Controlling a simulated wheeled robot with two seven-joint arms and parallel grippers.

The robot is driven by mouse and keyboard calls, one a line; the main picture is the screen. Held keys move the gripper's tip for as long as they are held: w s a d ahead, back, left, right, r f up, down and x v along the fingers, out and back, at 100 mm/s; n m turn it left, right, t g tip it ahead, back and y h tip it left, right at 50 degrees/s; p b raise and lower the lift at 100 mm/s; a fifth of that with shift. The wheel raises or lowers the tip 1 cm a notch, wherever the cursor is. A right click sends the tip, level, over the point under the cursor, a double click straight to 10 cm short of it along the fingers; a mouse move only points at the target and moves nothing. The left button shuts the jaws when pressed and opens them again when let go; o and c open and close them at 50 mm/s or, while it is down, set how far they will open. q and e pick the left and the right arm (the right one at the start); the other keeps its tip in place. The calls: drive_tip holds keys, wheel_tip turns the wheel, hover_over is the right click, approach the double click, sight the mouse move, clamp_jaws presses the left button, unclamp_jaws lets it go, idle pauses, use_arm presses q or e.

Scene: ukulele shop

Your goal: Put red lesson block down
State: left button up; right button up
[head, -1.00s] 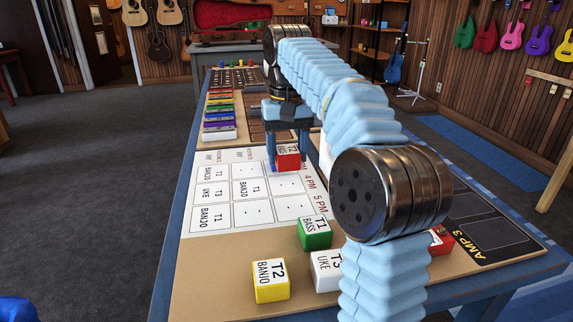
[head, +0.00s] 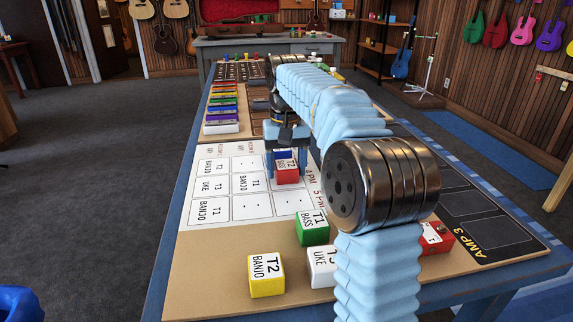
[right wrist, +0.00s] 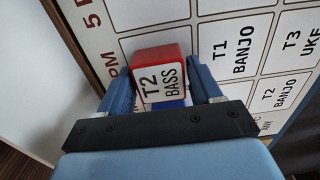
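The red lesson block (head: 287,173), labelled T2 BASS, is at the right column of the white schedule board (head: 210,212), around the middle row. In the right wrist view the red block (right wrist: 160,72) sits between my right gripper's fingers (right wrist: 162,88), which appear to touch both sides. The right gripper (head: 288,166) points down over the board. Whether the block's base touches the board is hard to tell. A blue patch (head: 284,154) shows just behind the red block, mostly hidden. My left gripper is not visible.
Green (head: 312,228), yellow (head: 266,275) and white (head: 322,266) blocks stand on the tan table front. Another red block (head: 437,240) is right of my arm. Several coloured bars (head: 222,110) lie beyond the board. The near middle and right cells are bare.

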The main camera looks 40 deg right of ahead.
sight(286, 164)
drive_tip(key=shift+o, duration=1.4)
drive_tip(key=shift+r, duration=0.2)
wheel_tip(286, 164, up, 8)
drive_tip(key=shift+f, duration=0.25)
